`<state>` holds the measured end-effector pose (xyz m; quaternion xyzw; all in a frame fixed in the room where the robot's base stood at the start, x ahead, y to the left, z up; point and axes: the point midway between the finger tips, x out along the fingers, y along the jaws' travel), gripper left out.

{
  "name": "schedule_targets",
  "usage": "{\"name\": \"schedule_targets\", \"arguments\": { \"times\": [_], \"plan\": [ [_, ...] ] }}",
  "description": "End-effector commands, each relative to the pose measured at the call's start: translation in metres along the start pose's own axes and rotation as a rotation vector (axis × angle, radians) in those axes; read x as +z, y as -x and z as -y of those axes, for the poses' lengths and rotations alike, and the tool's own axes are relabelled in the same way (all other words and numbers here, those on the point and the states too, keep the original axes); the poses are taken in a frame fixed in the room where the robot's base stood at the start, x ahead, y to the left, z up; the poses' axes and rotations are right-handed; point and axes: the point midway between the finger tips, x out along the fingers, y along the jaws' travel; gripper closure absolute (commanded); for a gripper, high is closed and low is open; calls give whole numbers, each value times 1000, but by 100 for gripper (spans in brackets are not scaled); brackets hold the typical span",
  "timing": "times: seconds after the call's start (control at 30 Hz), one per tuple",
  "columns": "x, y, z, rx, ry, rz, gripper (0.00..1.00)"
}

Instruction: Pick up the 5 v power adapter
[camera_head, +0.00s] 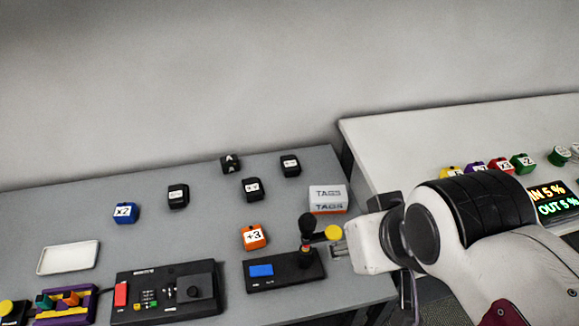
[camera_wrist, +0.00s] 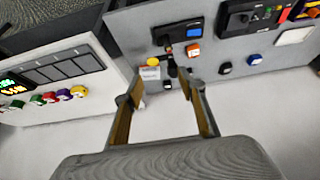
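Several black cubes with white labels stand on the grey table in the head view: one at the back (camera_head: 230,163), one at back right (camera_head: 290,166), one at left (camera_head: 178,196) and one in the middle (camera_head: 252,189). Their labels are too small to read surely, so I cannot tell which is the 5 v power adapter. In the wrist view, my gripper (camera_wrist: 166,86) is open and empty, its two fingers wide apart. In the head view my arm comes in from the right, with its end right of the cubes and apart from them.
A black device with a blue screen (camera_head: 262,270) and upright knob stands near my gripper. A white TAGS box (camera_head: 328,199), orange cube (camera_head: 254,236), blue cube (camera_head: 125,213), control box (camera_head: 166,293) and white tray (camera_head: 68,258) share the grey table. A white table (camera_head: 400,145) stands right.

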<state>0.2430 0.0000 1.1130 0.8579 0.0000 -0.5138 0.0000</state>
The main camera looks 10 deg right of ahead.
Motion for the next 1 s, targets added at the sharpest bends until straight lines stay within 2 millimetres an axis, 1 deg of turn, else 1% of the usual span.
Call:
{"name": "schedule_targets", "arguments": {
  "times": [0.37,0.43,0.83,1.0],
  "plan": [
    [0,0,0,0,0,0,60],
    [0,0,0,0,0,0,44],
    [-1,0,0,0,0,-1,44],
    [-12,-5,0,1,0,-11,44]
  ]
}}
